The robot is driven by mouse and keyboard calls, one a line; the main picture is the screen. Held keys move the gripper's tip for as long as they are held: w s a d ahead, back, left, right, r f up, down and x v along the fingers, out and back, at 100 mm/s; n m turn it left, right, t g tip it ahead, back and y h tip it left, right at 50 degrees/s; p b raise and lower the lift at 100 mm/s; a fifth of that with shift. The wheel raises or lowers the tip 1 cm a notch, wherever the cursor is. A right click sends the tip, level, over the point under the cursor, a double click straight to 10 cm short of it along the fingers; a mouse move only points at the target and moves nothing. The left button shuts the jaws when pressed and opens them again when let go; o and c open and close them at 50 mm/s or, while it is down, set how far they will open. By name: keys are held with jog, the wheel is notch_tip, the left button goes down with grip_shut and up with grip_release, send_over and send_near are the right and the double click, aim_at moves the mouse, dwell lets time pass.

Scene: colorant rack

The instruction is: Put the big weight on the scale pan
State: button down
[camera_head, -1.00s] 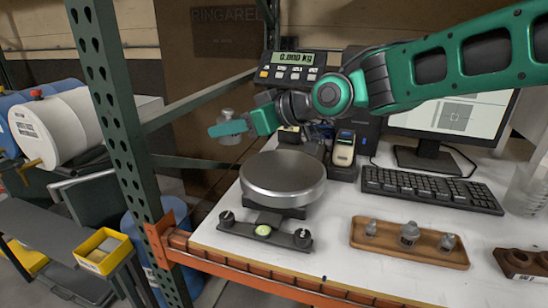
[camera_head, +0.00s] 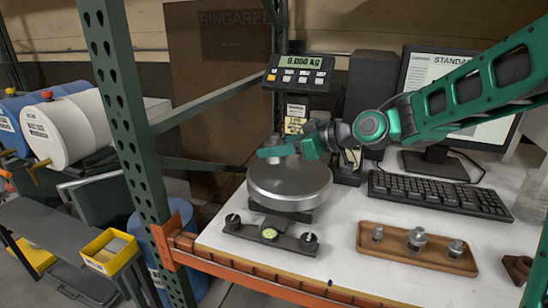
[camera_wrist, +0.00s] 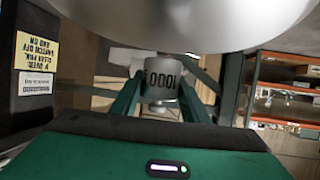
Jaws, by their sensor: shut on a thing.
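My gripper (camera_head: 276,151) is shut on the big weight (camera_wrist: 161,80), a grey metal cylinder marked 1000. In the head view the weight (camera_head: 273,141) is mostly hidden behind a green finger. The round silver scale pan (camera_head: 290,187) is empty where it shows. My gripper is at the pan's back edge, left of its middle. In the wrist view the picture is turned over, and the pan (camera_wrist: 170,20) fills the top, close to the weight's base. I cannot tell whether they touch.
The scale display (camera_head: 300,61) reads 0.000 kg. A wooden tray (camera_head: 385,255) with several smaller-looking weights lies to the right. A keyboard (camera_head: 440,193) and monitor (camera_head: 440,100) stand behind it. A green rack post (camera_head: 125,120) rises left of the table.

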notch_tip(320, 180, down, 2)
jog(key=shift+f, duration=0.2)
jog(key=c, duration=1)
grip_release()
jog(key=shift+f, duration=0.15)
jog(key=v, duration=1.2)
